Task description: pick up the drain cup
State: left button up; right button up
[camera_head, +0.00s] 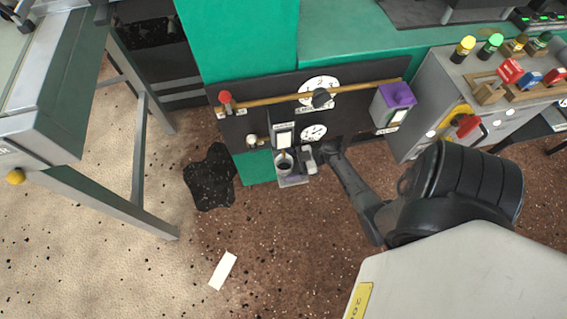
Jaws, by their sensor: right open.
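The drain cup (284,163) is a small grey cup with a dark inside. It stands upright on a small shelf at the foot of the dark panel, in the middle of the head view. My right gripper (316,155) is just to the right of the cup, close to it. It is open, and its jaws do not appear to be around the cup. The fingers are small and dark in the picture, so I cannot tell whether one touches the cup. My left gripper is not in view.
The dark panel (262,95) carries round dials, a brass rail (270,98) with a red knob, and a purple-topped box (397,95). A grey control cabinet (420,85) stands at right. A black puddle (210,178) and a white slip (222,270) lie on the floor. A metal table stands left.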

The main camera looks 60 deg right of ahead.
jog(key=shift+w, duration=0.15)
jog(key=shift+c, duration=0.2)
jog(key=c, duration=1)
